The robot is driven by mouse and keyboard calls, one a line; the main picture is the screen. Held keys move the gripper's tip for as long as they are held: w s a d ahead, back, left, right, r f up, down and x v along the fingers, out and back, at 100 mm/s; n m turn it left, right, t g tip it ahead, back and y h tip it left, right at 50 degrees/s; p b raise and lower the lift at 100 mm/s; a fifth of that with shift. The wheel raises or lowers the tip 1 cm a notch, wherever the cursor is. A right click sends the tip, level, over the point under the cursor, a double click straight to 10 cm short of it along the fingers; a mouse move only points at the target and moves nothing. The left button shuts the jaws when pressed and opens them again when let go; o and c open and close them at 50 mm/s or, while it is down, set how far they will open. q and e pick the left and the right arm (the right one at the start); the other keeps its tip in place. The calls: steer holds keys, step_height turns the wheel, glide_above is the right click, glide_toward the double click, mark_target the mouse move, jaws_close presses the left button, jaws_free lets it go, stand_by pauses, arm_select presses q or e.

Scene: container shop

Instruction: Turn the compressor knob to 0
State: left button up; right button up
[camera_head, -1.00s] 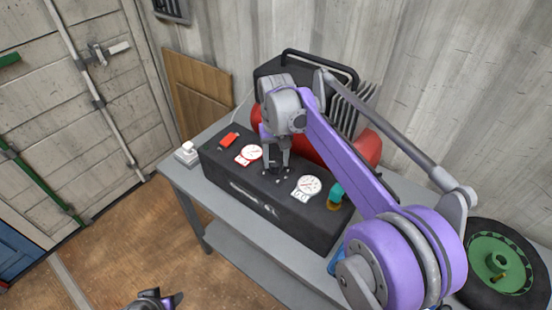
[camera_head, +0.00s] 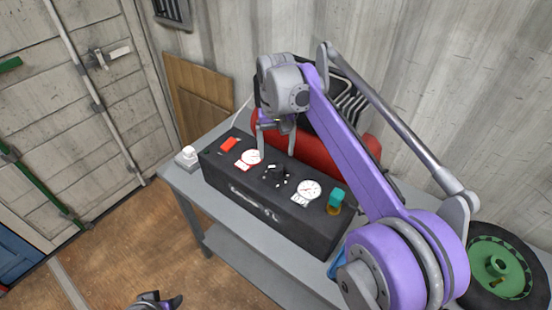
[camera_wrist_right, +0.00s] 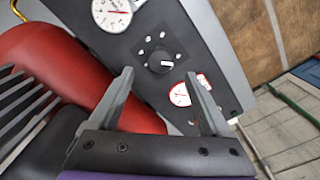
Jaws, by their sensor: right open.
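The black compressor knob (camera_head: 277,175) sits on top of the black compressor panel (camera_head: 232,180), between two white gauges. In the right wrist view the knob (camera_wrist_right: 160,62) shows a white mark toward its right side, with several white marks around it; I cannot read which one is 0. My right gripper (camera_head: 276,151) is open and empty, above and behind the knob, with its fingers apart from it. In the right wrist view its fingertips (camera_wrist_right: 160,75) spread to either side of the knob. My left gripper (camera_head: 160,302) shows only partly at the bottom edge.
A red switch (camera_head: 230,144), the left gauge (camera_head: 250,157), the right gauge (camera_head: 309,190) and a teal-topped brass fitting (camera_head: 336,200) flank the knob. A red tank (camera_head: 330,160) lies behind the panel. The grey table (camera_head: 185,183) holds the compressor.

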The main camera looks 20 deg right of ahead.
mark_target(276, 167)
step_height(276, 167, up, 5)
steer(key=shift+f, duration=0.2)
steer(key=shift+f, duration=0.1)
stand_by(0.4)
